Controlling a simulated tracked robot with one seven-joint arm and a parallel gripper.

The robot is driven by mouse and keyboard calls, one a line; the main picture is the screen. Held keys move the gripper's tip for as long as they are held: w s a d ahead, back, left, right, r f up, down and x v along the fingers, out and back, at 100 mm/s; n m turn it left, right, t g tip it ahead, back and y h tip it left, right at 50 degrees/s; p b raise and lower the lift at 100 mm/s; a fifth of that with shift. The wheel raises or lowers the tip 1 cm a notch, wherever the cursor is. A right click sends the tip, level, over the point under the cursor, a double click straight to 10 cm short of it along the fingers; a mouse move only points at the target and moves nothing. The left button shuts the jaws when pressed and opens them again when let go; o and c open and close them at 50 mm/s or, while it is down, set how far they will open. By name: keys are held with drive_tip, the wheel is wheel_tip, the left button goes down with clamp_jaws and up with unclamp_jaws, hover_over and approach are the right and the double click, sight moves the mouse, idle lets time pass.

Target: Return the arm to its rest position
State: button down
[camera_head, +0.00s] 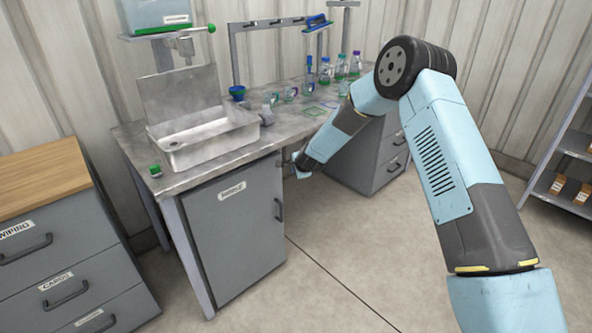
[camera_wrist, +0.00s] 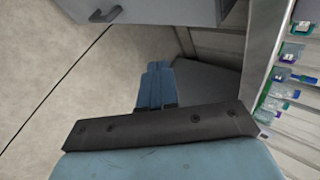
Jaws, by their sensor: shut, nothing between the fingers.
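My arm reaches from the lower right of the head view, bends at a dark round joint and slopes down to the left. My gripper (camera_head: 299,168) is at its end, low beside the front edge of the workbench (camera_head: 190,178) and close to the grey cabinet (camera_head: 236,225). In the wrist view my gripper (camera_wrist: 157,68) shows two blue fingers lying together, shut and empty. I see nothing held. In the head view the fingertips are small and hard to make out.
A metal basin (camera_head: 205,145) and several bottles stand on the bench. A grey drawer unit (camera_head: 378,160) is behind my forearm. A wood-topped drawer cabinet (camera_head: 45,183) is at the left, a shelf rack (camera_head: 565,185) at the right. Open floor (camera_head: 345,250) lies in front of the bench.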

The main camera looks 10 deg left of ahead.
drive_tip(key=d+r+m+t+h, duration=0.2)
drive_tip(key=d+r+m, duration=0.55)
drive_tip(key=r, duration=0.35)
drive_tip(key=d+r+m+t+h, duration=0.1)
drive_tip(key=d+r+m+h, duration=0.1)
drive_tip(key=d+r+m, duration=0.65)
drive_tip(key=s+d+r+m+h, duration=0.3)
drive_tip(key=s+d+r+m, duration=0.2)
drive_tip(key=d+r+m, duration=0.3)
drive_tip(key=s+d+r+m+h, duration=0.2)
drive_tip(key=s+d+r+m, duration=0.45)
drive_tip(key=d+r, duration=0.35)
drive_tip(key=s+d+r+m+g, duration=0.2)
drive_tip(key=s+d+m, duration=0.3)
drive_tip(key=s+m, duration=0.35)
drive_tip(key=s+d+r+m+g, duration=0.2)
drive_tip(key=s+d+m, duration=0.45)
drive_tip(key=s, duration=0.35)
drive_tip(key=s+a+f+m+g+y, duration=0.1)
drive_tip(key=s+a+f+m+y, duration=0.1)
drive_tip(key=s+m, duration=1.3)
drive_tip(key=s+y, duration=0.1)
drive_tip(key=s, duration=0.3)
drive_tip(key=shift+s+a+f+y, duration=0.15)
drive_tip(key=shift+s+y, duration=0.15)
drive_tip(key=shift+y, duration=0.1)
